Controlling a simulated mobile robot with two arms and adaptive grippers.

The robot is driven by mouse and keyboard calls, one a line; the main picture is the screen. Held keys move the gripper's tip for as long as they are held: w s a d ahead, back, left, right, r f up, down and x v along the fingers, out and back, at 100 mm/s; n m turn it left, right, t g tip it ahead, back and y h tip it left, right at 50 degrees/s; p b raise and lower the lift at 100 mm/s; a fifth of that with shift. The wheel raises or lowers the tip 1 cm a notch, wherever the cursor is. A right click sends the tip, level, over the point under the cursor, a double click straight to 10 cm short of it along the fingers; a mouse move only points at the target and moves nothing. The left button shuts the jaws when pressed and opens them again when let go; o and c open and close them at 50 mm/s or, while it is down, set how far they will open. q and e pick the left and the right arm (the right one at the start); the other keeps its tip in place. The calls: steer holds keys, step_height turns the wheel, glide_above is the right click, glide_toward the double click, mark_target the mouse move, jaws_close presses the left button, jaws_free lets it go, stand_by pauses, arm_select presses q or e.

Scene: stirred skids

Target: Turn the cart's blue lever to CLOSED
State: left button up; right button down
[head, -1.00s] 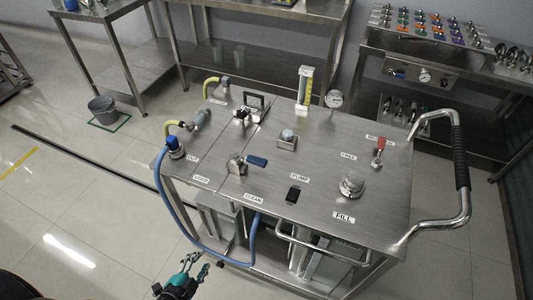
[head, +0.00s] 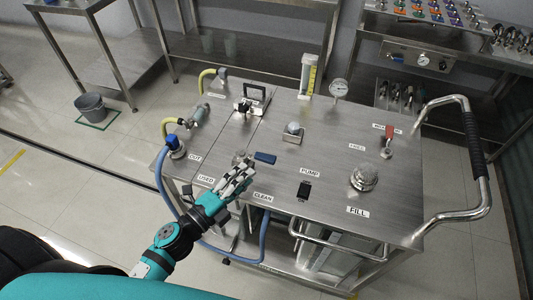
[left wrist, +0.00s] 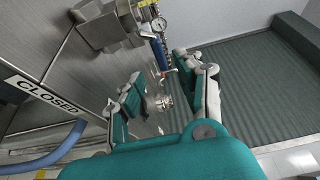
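The blue lever (head: 265,157) sits on a metal valve near the front left of the steel cart top, its handle pointing right in the head view. In the left wrist view a blue piece that looks like its handle (left wrist: 161,55) lies beyond the fingers. My left gripper (head: 242,172) is at the cart's front edge, just left of and in front of the handle, partly covering the valve. Its fingers (left wrist: 160,84) are spread with nothing held between them. A CLOSED label (left wrist: 42,96) shows at the left of the wrist view. My right gripper is out of view.
A red lever (head: 388,132), round FILL cap (head: 363,177) and black PUMP switch (head: 304,190) are on the cart top (head: 330,150). A gauge (head: 338,89) stands behind. A blue hose (head: 164,185) hangs at the front left, close to my arm.

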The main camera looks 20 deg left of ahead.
mark_target(263, 161)
arm_select(q)
steer(key=p+x, duration=0.1)
steer(key=x, duration=0.7)
steer(key=shift+w+d, duration=0.2)
steer(key=shift+w, duration=0.15)
jaws_close()
